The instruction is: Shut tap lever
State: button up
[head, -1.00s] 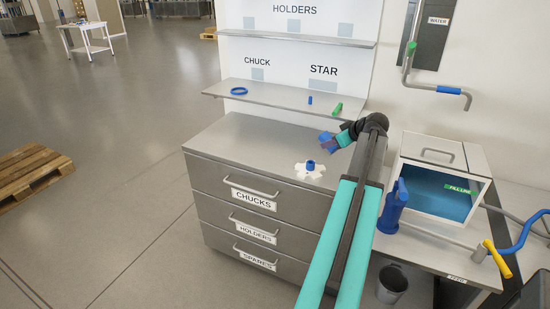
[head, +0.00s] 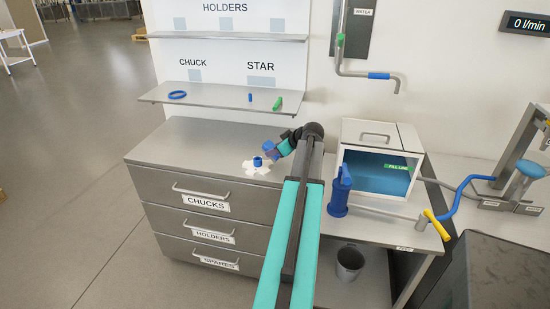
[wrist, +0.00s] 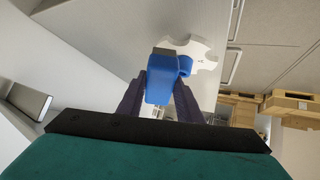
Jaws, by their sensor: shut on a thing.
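The yellow tap lever (head: 436,226) is on the pipe at the right front of the tank, slanting across the pipe's line. A blue hose (head: 456,205) rises behind it. My gripper (head: 272,149) is far to its left, over the grey drawer cabinet. It is shut on a blue piece, which the wrist view shows between the fingers (wrist: 160,88). In the wrist view the star (wrist: 198,52) is partly hidden behind the blue piece.
An open-fronted tank (head: 381,132) with blue contents and a fill line stands on the right bench. A blue upright fitting (head: 340,192) is before it. A water pipe (head: 368,75) hangs above. A flow display (head: 529,24) reads 0 l/min. A bin (head: 349,262) sits below.

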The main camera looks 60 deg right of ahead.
aim_at(276, 157)
jog(key=shift+f+p, duration=0.5)
jog(key=shift+f, duration=1.35)
jog(key=shift+f, duration=0.2)
jog(key=o, duration=1)
jog(key=shift+r, duration=0.25)
jog(key=shift+s+a+r, duration=0.1)
jog(key=shift+s, duration=0.2)
jog(key=b+v, duration=0.3)
jog(key=v, duration=0.8)
jog(key=shift+r, duration=0.2)
